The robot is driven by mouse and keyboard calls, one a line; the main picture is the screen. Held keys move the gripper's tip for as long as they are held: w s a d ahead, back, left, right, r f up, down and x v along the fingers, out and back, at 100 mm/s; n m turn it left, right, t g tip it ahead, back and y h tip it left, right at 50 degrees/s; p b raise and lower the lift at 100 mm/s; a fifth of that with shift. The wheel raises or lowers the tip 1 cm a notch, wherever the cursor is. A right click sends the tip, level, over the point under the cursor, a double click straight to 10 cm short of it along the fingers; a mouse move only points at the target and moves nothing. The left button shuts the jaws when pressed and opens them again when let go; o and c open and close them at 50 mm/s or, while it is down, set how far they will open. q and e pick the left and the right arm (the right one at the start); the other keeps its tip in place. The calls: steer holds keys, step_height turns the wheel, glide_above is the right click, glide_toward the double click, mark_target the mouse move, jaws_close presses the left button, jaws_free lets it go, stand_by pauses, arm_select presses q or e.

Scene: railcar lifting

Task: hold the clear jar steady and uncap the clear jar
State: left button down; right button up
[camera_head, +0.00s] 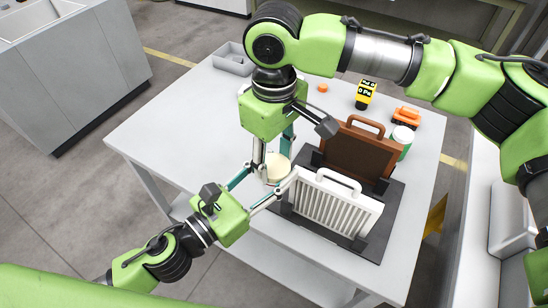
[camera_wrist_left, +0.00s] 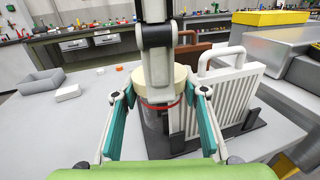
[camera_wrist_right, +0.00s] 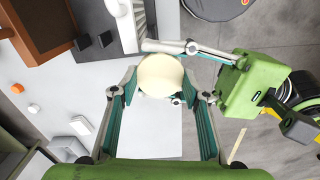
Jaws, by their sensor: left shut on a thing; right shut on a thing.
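The clear jar (camera_wrist_left: 156,122) stands upright on the table, with a wide cream lid (camera_wrist_left: 150,80) on top and a red ring just under the lid. My left gripper (camera_wrist_left: 160,97) reaches in from the side, with its fingers on both sides of the jar body, shut on it. In the head view the lid (camera_head: 278,169) shows beside my right gripper (camera_head: 274,158), which comes down from above. In the right wrist view the round lid (camera_wrist_right: 160,75) lies between my right gripper's fingertips, shut on it. Much of the jar body is hidden by fingers.
A white ribbed panel (camera_head: 335,208) and a brown panel (camera_head: 352,155) stand in a dark rack (camera_head: 397,200) close right of the jar. A grey tray (camera_head: 231,60), yellow-black meter (camera_head: 365,93), orange block (camera_head: 406,116) and green cup (camera_head: 402,140) stand farther back. The table's left part is clear.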

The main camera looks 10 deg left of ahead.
steer(key=shift+o, duration=0.2)
steer(key=shift+s+n, duration=0.1)
steer(key=shift+n, duration=0.8)
steer(key=shift+d, duration=0.1)
steer(key=shift+d, duration=0.1)
steer(key=o, duration=1.2)
steer(key=shift+r, duration=2.25)
